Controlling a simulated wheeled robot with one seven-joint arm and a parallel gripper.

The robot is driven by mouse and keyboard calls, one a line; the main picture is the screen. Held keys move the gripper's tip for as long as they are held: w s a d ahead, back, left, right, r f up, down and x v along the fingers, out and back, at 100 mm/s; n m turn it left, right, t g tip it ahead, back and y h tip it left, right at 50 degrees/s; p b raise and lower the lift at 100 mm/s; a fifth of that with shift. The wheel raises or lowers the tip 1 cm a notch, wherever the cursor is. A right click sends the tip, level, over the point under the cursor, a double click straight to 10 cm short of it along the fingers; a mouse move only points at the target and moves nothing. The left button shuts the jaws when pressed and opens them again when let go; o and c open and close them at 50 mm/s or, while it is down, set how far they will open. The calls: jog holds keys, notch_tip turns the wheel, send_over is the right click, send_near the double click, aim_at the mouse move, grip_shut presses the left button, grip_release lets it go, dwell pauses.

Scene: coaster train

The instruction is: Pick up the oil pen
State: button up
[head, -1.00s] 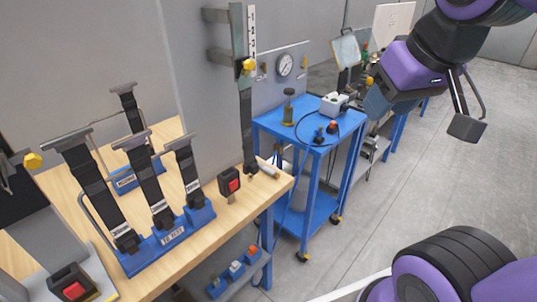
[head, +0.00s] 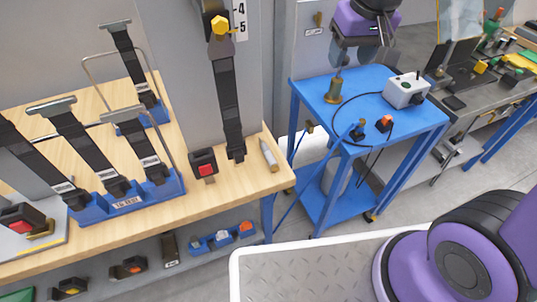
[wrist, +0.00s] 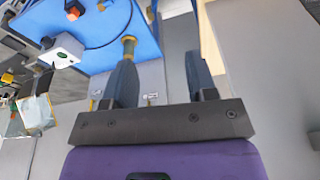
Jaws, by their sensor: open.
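A small pale grey tube (head: 268,153), which looks like the oil pen, lies on the wooden bench near its right front corner, beside a black strap's foot. My gripper (head: 362,48) is at the top of the head view, over the far part of the blue cart, well right of and apart from the tube. In the wrist view my gripper (wrist: 160,60) has its two dark fingers spread, with nothing held between them. I cannot make out the tube in the wrist view.
The wooden bench (head: 225,195) holds a red-button switch (head: 203,164) and several black straps on blue bases. A blue cart (head: 350,125) carries a brass-coloured fitting (head: 334,90), a white box (head: 405,91) and a cable.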

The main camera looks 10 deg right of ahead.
jog(key=w+a+f+n+g, duration=0.1)
jog(key=w+a+f, duration=0.3)
jog(key=a+f, duration=0.5)
jog(key=g, duration=0.2)
send_over(269, 153)
notch_tip(269, 153, down, 12)
jog(key=shift+n, duration=0.3)
notch_tip(269, 153, down, 5)
jog(key=shift+s+d+r, duration=0.1)
jog(key=shift+s, duration=0.05)
jog(key=shift+a+f, duration=0.2)
jog(key=shift+f, duration=2.8)
grip_shut()
